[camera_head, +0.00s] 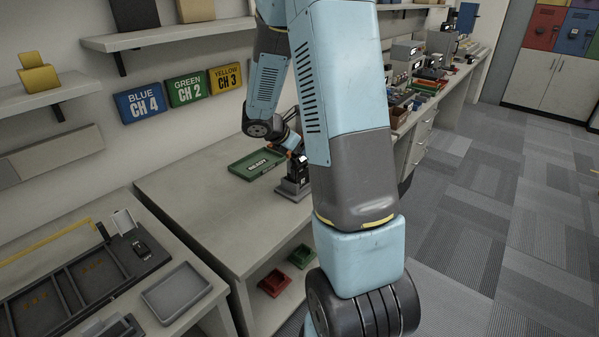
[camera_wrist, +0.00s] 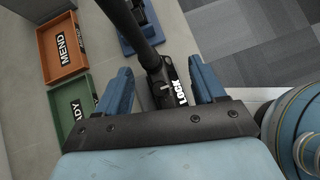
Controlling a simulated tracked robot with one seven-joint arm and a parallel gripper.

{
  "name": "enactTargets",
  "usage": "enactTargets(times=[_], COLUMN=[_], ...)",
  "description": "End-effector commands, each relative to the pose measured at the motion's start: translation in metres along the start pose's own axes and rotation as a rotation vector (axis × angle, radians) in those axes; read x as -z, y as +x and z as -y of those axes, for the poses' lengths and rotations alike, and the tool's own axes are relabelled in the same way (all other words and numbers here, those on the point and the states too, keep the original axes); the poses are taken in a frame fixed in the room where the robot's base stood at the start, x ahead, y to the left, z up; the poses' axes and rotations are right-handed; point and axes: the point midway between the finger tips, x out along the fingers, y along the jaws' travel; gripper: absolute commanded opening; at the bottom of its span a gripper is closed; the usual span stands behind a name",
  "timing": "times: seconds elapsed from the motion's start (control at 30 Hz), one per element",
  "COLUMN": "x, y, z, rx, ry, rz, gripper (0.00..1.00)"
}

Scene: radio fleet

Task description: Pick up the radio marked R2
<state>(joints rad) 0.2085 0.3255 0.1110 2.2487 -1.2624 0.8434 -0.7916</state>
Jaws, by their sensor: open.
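My gripper (camera_wrist: 160,68) is open in the wrist view, with one blue finger on each side of a black radio (camera_wrist: 167,88). The radio has a thick black antenna and a white label reading "LOCK". A gap shows between each finger and the radio. No R2 mark can be read on it. In the head view, a black device (camera_head: 300,163) stands upright in a dark grey stand (camera_head: 293,188) on the bench, by the end of my arm. My gripper is mostly hidden there behind my arm.
A green READY tray (camera_head: 257,164) lies left of the stand; an orange MEND tray (camera_wrist: 62,47) shows in the wrist view. Small red (camera_head: 274,281) and green (camera_head: 302,256) bins sit on the lower shelf.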

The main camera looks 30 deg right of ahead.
Motion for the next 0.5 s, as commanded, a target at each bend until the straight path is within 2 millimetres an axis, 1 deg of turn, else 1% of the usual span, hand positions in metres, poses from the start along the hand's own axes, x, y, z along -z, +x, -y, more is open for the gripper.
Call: enactTargets(times=[0.03,0.13,0.37,0.5], x=[0.0001,0.0,0.0001,0.0002], y=[0.005,0.0101,0.0104,0.0101], z=[0.0002,0.0002,-0.0002,-0.0003], rx=[0.002,0.001,0.0,-0.001], ry=[0.001,0.001,0.001,0.001], rz=[-0.001,0.0,0.0,0.0], gripper=[0.69,0.69,0.69,0.56])
